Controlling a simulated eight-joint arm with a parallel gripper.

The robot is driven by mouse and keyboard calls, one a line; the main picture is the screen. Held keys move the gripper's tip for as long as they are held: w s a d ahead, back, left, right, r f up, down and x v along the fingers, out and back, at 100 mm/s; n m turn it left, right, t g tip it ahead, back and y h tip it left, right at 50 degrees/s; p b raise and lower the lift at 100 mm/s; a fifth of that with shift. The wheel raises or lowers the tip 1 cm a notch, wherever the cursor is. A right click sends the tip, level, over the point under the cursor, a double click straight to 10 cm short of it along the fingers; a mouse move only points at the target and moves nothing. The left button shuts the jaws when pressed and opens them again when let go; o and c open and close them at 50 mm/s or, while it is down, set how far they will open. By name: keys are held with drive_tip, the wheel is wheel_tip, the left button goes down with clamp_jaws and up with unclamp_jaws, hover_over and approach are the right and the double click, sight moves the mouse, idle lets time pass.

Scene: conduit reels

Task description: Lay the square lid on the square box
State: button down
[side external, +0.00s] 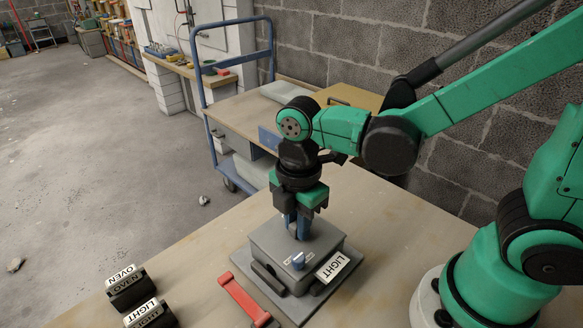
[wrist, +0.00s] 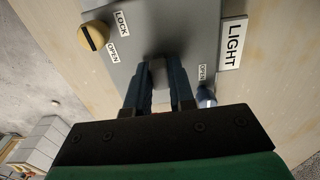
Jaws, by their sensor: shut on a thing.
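The square box (side external: 298,277) is grey and stands on a flat grey plate on the table. The grey square lid (side external: 268,236) is at its top; I cannot tell whether it rests fully flush. My gripper (side external: 298,232) points down over the lid. A blue knob (side external: 298,260) with an "OPEN" label is at the front. A yellow knob (wrist: 93,36) with "LOCK" and "OPEN" labels is in the wrist view.
A white "LIGHT" tag (side external: 332,267) is at the box's right side. A red-handled piece (side external: 243,299) lies in front. Dark blocks labelled "OVEN" (side external: 127,290) and "LIGHT" (side external: 150,316) stand at the front left. A blue-framed cart (side external: 207,110) stands behind the table.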

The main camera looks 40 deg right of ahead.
drive_tip(key=shift+f, duration=0.1)
idle(0.3)
drive_tip(key=shift+c, duration=2.1)
unclamp_jaws()
drive_tip(key=shift+r, duration=3.55)
drive_tip(key=d+m+t, duration=0.1)
drive_tip(key=m, duration=0.1)
drive_tip(key=d+m+t, duration=0.1)
drive_tip(key=m, duration=0.2)
drive_tip(key=d+m+t, duration=0.1)
drive_tip(key=d+m, duration=0.1)
drive_tip(key=m, duration=0.1)
drive_tip(key=shift+w+y, duration=0.3)
drive_tip(key=shift+w+d+m+t, duration=0.1)
drive_tip(key=shift+d+m+t, duration=0.6)
drive_tip(key=shift+m, duration=0.95)
drive_tip(key=shift+w+d+m+t, duration=0.1)
drive_tip(key=shift+d+m+t, duration=0.6)
drive_tip(key=shift+m, duration=1)
drive_tip(key=shift+w+d+m+t, duration=0.1)
drive_tip(key=shift+d+m+t, duration=0.55)
drive_tip(key=shift+m, duration=1)
